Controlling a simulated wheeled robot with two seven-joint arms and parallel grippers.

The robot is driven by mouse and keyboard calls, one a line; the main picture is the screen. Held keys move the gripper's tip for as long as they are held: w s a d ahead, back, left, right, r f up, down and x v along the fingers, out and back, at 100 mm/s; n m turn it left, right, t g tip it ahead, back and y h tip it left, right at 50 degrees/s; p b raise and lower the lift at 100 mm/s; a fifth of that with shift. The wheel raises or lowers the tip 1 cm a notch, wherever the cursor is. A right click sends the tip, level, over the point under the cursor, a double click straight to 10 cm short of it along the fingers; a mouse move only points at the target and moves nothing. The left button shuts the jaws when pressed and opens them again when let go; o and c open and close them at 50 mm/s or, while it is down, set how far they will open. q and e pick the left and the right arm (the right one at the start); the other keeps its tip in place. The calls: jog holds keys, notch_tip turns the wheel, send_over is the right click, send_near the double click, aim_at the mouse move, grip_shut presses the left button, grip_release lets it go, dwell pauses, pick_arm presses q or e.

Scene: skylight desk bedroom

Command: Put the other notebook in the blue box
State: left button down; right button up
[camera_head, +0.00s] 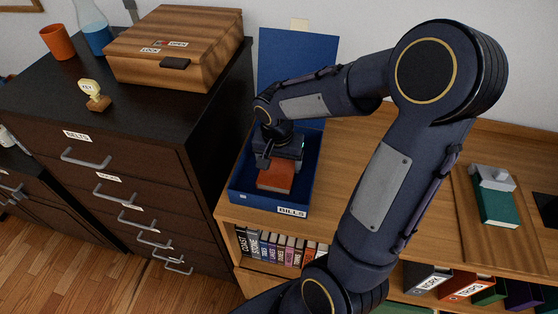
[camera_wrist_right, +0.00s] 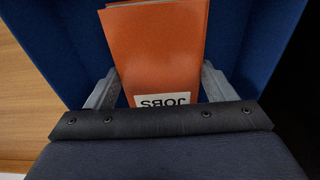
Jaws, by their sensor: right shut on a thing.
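The blue box (camera_head: 250,202), labelled BILLS, stands with its lid up at the left end of the wooden shelf unit. An orange notebook (camera_head: 276,178) with a JOBS label is inside the box's walls; it also shows in the right wrist view (camera_wrist_right: 158,50). My right gripper (camera_head: 278,163) reaches down into the box and is shut on the orange notebook, one finger on each side. I cannot tell whether the notebook touches the box floor. A green notebook (camera_head: 496,210) lies at the right on the shelf top. My left gripper is out of view.
A grey object (camera_head: 493,178) sits at the green notebook's far end. A dark drawer cabinet (camera_head: 120,145) stands left of the box, bearing a wooden box (camera_head: 175,60), a small yellow-topped stand (camera_head: 92,93), an orange cup (camera_head: 57,42) and a blue flask (camera_head: 93,28). Books fill the shelf below.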

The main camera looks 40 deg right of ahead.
aim_at(278, 170)
jog(key=shift+f+b, duration=0.2)
jog(key=shift+b, duration=0.1)
jog(key=o, duration=1.1)
jog(key=shift+r, duration=0.1)
notch_tip(278, 170, up, 12)
jog(key=a+p, duration=0.1)
jog(key=s+a+f+n+t+y, duration=0.2)
jog(key=s+a+n+t+y, duration=0.2)
jog(key=s+a+n, duration=0.4)
jog(key=s+a, duration=0.2)
jog(key=s, duration=0.4)
jog(key=shift+f+n+t+y, duration=0.2)
jog(key=shift+n+t+y, duration=0.1)
jog(key=shift+t+y, duration=0.1)
